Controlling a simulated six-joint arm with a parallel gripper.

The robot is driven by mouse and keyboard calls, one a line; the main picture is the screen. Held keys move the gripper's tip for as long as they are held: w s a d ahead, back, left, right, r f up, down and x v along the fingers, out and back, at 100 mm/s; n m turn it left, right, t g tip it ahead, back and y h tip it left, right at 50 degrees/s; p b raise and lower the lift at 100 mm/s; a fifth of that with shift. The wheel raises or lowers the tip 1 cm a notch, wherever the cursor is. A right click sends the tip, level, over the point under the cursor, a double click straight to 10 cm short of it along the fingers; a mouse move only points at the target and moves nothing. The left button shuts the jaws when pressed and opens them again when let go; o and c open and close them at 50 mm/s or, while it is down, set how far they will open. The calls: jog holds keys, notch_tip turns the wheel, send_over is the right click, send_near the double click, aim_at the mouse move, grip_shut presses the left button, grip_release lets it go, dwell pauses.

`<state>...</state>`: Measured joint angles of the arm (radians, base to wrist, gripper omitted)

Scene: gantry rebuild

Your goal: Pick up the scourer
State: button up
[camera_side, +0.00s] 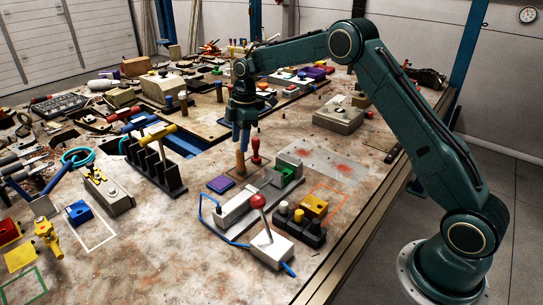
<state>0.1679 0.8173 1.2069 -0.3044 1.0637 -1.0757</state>
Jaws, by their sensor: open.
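My gripper (241,137) points down over the middle of the bench, with its blue fingers seen almost edge-on. An upright tan, peg-like piece (241,164) shows directly below the fingers; I cannot tell whether they touch it. No object can be told for certain as the scourer at this size. Small flat blocks that could be it are a purple-blue one (221,184) just left of and below the gripper, a blue one (79,212) at the left, and a yellow one (20,257) at the front left.
A black slotted rack (160,170) stands left of the gripper. A red-knobbed lever box (268,246) and a grey fixture with a green block (289,174) stand in front and to the right. A red peg (255,146) stands close beside the fingers.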

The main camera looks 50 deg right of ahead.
aim_at(240, 153)
jog(key=shift+f, duration=0.15)
jog(key=shift+a+f, duration=0.15)
jog(key=shift+f, duration=1.1)
jog(key=shift+a+f, duration=0.15)
jog(key=shift+f, duration=1.05)
grip_shut()
